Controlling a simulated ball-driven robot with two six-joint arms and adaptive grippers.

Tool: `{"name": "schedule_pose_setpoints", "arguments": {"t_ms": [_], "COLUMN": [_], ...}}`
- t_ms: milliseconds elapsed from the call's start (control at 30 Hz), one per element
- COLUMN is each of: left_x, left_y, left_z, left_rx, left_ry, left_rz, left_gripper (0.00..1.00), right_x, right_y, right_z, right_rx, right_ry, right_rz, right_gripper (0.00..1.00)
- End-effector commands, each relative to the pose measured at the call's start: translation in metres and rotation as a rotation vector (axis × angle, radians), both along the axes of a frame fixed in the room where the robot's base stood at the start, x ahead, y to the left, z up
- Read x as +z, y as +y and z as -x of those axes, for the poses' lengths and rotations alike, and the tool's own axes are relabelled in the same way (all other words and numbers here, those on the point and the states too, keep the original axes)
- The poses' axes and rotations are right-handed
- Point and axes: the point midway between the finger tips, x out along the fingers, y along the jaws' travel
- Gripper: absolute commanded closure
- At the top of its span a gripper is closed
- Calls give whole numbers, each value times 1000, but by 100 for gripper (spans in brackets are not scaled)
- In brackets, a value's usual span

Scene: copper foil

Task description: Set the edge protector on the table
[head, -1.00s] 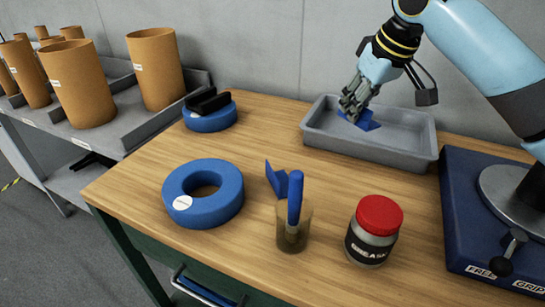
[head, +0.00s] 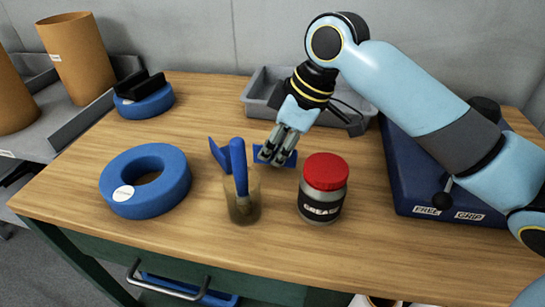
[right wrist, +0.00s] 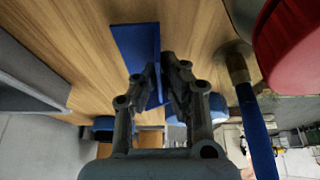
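My right gripper (head: 270,157) is shut on a blue, angled edge protector (head: 288,158). It holds the protector low over the wooden table (head: 250,270), behind the grease jar and brush cup; I cannot tell whether the protector touches the wood. In the right wrist view the edge protector (right wrist: 134,46) shows between and beyond the fingers (right wrist: 165,70), with one flange spread to the left. My left gripper is not in view.
A red-lidded grease jar (head: 322,190) and a cup (head: 243,207) with a blue brush (head: 239,165) stand close in front. A blue ring (head: 115,187) lies left. A grey tray (head: 262,92) is behind, and a blue-based fixture (head: 410,185) is right.

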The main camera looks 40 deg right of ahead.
Motion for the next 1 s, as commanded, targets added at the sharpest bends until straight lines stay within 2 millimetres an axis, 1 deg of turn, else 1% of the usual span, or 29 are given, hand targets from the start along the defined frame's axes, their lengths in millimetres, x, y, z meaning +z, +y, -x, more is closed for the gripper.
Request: {"name": "schedule_pose_setpoints", "arguments": {"t_ms": [33,133,467,500,600,667,900,1000], "left_x": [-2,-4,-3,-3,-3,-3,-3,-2], "left_y": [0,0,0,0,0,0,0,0], "left_z": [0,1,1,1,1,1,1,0], "left_rx": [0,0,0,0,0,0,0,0], "left_ry": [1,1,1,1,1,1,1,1], "left_rz": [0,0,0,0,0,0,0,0], "left_gripper": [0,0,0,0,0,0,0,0], "right_x": [-10,-21,-23,-22,-22,-22,-22,-17], "right_y": [0,0,0,0,0,0,0,-2], "right_z": [1,1,0,0,0,0,0,1], "right_rx": [-2,-1,-1,-1,-1,-1,0,0], "right_ry": [4,3,1,0,1,1,1,0], "right_rz": [-2,-1,0,0,0,0,1,3], "right_gripper": [100,100,100,91,78,71,71,71]}}
